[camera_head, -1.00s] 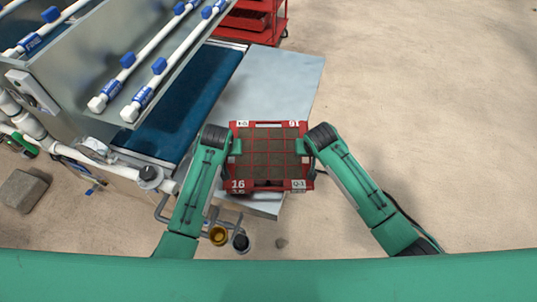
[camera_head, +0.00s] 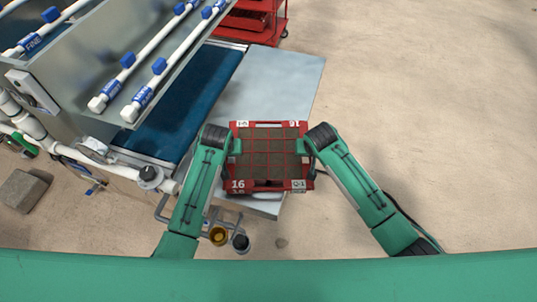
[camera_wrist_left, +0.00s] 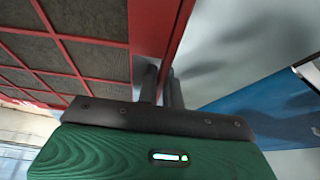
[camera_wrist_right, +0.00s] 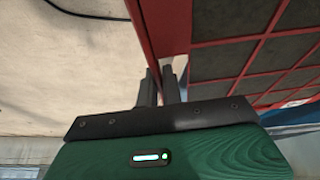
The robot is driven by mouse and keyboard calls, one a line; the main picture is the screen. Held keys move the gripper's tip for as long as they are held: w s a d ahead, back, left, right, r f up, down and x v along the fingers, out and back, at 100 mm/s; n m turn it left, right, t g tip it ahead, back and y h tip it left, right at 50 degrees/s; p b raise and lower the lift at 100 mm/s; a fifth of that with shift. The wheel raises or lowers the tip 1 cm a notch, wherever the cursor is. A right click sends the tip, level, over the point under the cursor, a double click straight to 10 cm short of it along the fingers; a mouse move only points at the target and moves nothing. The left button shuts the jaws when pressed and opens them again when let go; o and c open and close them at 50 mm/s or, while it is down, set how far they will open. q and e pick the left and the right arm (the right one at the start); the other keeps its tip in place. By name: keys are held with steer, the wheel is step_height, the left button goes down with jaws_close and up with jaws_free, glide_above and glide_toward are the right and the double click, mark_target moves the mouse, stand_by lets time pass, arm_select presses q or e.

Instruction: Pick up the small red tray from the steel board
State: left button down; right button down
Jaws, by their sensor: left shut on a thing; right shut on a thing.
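The small red tray (camera_head: 270,125) shows in the head view between my two grippers, with dark soil in its square cells and the labels 16 and Q-1 on its front edge. It is over the near end of the steel board (camera_head: 283,80); I cannot tell for sure how far above it. My left gripper (camera_head: 236,148) is shut on the tray's left wall, and its fingers straddle the red rim in the left wrist view (camera_wrist_left: 160,85). My right gripper (camera_head: 306,147) is shut on the right wall, also seen in the right wrist view (camera_wrist_right: 162,85).
A seeder machine with a blue belt (camera_head: 190,105) and white pipes stands at the left. A red cart (camera_head: 252,22) is at the back. A yellow cup (camera_head: 218,236) and a dark cup (camera_head: 240,242) are below the board's near end. The floor at the right is clear.

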arm_select(q)
steer(key=shift+r, duration=0.1)
arm_select(e)
steer(key=shift+w+r, duration=0.1)
